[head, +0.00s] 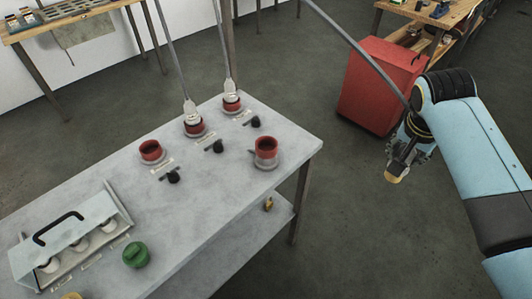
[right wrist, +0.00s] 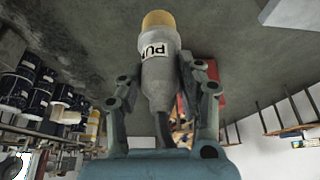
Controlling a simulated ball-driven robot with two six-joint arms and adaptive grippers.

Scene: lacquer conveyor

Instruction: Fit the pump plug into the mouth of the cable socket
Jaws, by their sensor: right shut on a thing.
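My right gripper (head: 402,158) is shut on the pump plug (head: 396,174), over the floor to the right of the table. In the right wrist view the pump plug (right wrist: 158,62) has a grey body, a yellow tip and a partly visible label reading "PU". A grey cable runs down to the gripper in the head view. On the table, one low red socket (head: 151,149) is open and empty. A taller red cup-shaped socket (head: 266,148) stands open near the right edge. I cannot tell by label which is the cable socket. My left gripper is not in view.
Grey plugs with cables sit in two red sockets (head: 194,130) (head: 232,106) at the back of the grey table (head: 215,200). Black knobs (head: 214,147) stand before the sockets. A lidded case (head: 62,232) and green knob (head: 136,254) are front left. A red cabinet (head: 378,85) stands behind.

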